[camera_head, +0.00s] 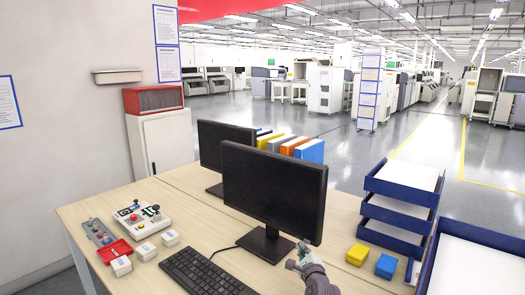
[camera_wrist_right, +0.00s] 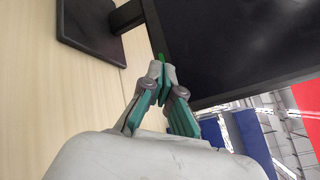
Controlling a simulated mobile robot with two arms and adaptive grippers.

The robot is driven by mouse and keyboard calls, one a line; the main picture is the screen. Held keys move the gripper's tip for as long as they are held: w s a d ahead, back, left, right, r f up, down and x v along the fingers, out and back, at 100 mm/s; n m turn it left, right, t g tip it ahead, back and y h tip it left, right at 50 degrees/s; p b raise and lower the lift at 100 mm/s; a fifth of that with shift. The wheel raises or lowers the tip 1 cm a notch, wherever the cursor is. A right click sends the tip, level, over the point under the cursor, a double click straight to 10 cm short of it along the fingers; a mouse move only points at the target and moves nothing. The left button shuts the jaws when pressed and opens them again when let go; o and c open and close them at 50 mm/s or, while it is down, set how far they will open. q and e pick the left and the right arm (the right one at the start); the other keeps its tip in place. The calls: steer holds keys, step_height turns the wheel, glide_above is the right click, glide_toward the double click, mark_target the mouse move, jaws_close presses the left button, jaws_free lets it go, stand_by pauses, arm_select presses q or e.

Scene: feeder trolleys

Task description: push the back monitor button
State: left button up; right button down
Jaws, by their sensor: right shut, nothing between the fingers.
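The back monitor (camera_head: 212,150) is black and stands behind the front monitor (camera_head: 273,190), which covers much of its right side. Its button cannot be made out. My right gripper (camera_head: 302,249) is at the lower right corner of the front monitor, just right of its stand. In the wrist view my right gripper (camera_wrist_right: 162,72) is shut and empty, its fingertips close to the lower edge of a black monitor (camera_wrist_right: 220,45). My left gripper is out of view.
A keyboard (camera_head: 205,272) lies in front of the monitors. Yellow (camera_head: 357,254) and blue (camera_head: 386,266) boxes sit right of my right gripper, before blue stacked trays (camera_head: 400,212). Binders (camera_head: 309,151) stand behind the front monitor. Control boxes (camera_head: 142,219) lie at the left.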

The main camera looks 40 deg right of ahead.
steer(key=a+p, duration=0.1)
steer(key=a, duration=0.1)
steer(key=s+a+p, duration=0.1)
steer(key=a+p, duration=0.2)
steer(key=shift+s+a, duration=0.35)
stand_by(0.5)
